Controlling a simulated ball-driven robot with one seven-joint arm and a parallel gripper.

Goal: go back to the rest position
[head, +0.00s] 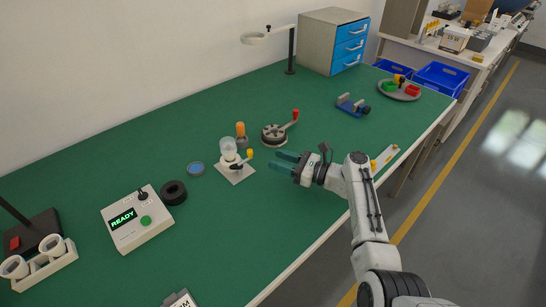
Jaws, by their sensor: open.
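My gripper (286,161) is in the head view, over the green bench (110,190) near its front edge. Its two teal fingers point left and are apart, with nothing between them. A bulb fixture (236,172) stands left of the fingertips on a white plate, with a whitish glass part on top and a yellow-ended lever. The fingertips look apart from it. My white arm reaches in from the lower right.
A control box (138,220) showing READY, a black ring (173,193) and a cup rack (45,264) are at the left. A crank device (275,133), blue vise (352,105), round tray (399,93) and drawer cabinet (333,43) are farther back.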

